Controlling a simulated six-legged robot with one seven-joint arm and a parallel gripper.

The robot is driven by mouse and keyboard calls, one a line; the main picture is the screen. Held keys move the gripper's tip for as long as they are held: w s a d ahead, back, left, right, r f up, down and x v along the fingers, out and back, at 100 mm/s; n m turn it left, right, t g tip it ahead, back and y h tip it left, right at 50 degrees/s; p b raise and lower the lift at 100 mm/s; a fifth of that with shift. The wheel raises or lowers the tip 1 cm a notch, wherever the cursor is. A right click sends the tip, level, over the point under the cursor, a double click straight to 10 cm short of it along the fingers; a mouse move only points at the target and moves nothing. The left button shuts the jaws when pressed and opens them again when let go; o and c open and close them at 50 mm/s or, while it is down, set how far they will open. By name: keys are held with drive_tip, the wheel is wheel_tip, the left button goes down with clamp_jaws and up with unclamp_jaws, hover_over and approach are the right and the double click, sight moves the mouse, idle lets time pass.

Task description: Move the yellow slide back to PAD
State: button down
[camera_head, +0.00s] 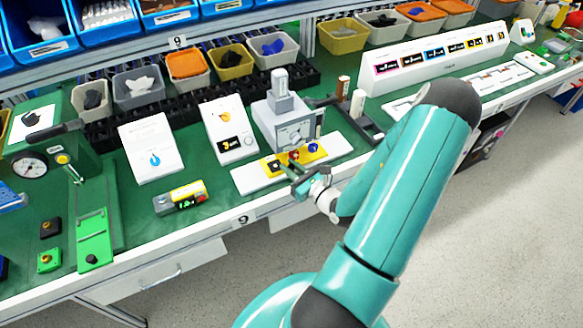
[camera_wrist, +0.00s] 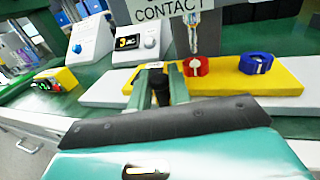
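The yellow slide (camera_head: 312,153) lies on a long white rail (camera_head: 252,180) under a grey press-like device (camera_head: 283,118). In the wrist view the slide (camera_wrist: 228,78) carries a red holder (camera_wrist: 196,66) and a blue holder (camera_wrist: 256,62). The red holder is below a pointed probe (camera_wrist: 194,36) beside a CONTACT label (camera_wrist: 168,10). My gripper (camera_head: 300,178) is at the slide's front left part. In the wrist view my gripper (camera_wrist: 160,84) has one finger on each side of a black knob (camera_wrist: 160,90). Whether the fingers press on it is unclear. No PAD label is readable.
A white box with a dial (camera_head: 230,130) and a white panel (camera_head: 151,147) stand left of the device. A yellow-grey meter (camera_head: 180,197) lies near the bench's front edge. A dark stand (camera_head: 355,120) is close on the right.

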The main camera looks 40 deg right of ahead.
sight(314, 160)
drive_tip(key=d, duration=0.2)
drive_tip(key=s+d, duration=0.1)
drive_tip(key=d, duration=0.2)
drive_tip(key=s+d, duration=0.1)
drive_tip(key=d, duration=0.1)
drive_tip(key=shift+d, duration=0.15)
drive_tip(key=shift+s, duration=0.1)
drive_tip(key=c, duration=1.6)
unclamp_jaws()
drive_tip(key=shift+d, duration=0.1)
drive_tip(key=s, duration=1.3)
drive_tip(key=shift+s+a, duration=0.3)
drive_tip(key=shift+s, duration=0.1)
